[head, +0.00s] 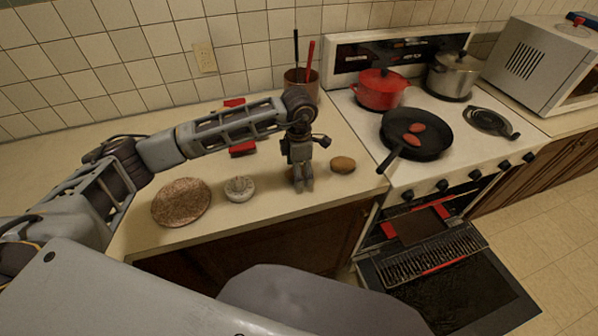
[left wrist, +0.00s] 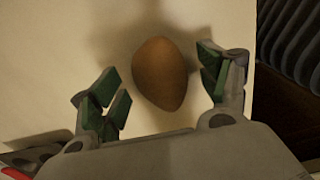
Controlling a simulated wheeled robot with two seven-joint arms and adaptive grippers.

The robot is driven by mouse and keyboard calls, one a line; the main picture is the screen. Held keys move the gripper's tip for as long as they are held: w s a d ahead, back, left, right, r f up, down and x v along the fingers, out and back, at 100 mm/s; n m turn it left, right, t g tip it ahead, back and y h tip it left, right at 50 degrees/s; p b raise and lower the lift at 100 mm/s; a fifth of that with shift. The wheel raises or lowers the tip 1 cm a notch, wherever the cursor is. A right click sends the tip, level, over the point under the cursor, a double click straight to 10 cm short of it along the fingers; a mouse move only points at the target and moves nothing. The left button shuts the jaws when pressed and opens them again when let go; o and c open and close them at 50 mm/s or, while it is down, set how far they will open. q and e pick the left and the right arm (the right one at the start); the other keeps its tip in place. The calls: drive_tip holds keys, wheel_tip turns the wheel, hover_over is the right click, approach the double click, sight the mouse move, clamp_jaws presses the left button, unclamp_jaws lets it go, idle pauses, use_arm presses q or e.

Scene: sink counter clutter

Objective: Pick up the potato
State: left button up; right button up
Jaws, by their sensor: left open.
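The potato (head: 343,164) is a brown oval lying on the counter near its right end, close to the stove. In the left wrist view the potato (left wrist: 160,73) lies on the pale counter, ahead of and between my fingers, with its narrower end toward the gripper. My left gripper (head: 303,187) points down over the counter, just left of the potato in the head view. Its fingers (left wrist: 165,100) are apart with nothing held between them. My right gripper is not in view.
A round brown board (head: 181,202) and a small pale round item (head: 239,189) lie left of my gripper. A utensil pot (head: 302,86) stands behind. The stove (head: 440,153) holds a red pot (head: 380,90) and a black pan (head: 435,141). The counter's front edge is close.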

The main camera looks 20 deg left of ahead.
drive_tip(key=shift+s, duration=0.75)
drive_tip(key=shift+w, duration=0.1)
use_arm(q)
drive_tip(key=c, duration=1.2)
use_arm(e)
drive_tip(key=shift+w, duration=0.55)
use_arm(q)
drive_tip(key=shift+r, duration=0.1)
wheel_tip(320, 180, up, 9)
drive_tip(key=shift+r+b, duration=0.15)
drive_tip(key=shift+b, duration=0.45)
drive_tip(key=shift+r, duration=0.25)
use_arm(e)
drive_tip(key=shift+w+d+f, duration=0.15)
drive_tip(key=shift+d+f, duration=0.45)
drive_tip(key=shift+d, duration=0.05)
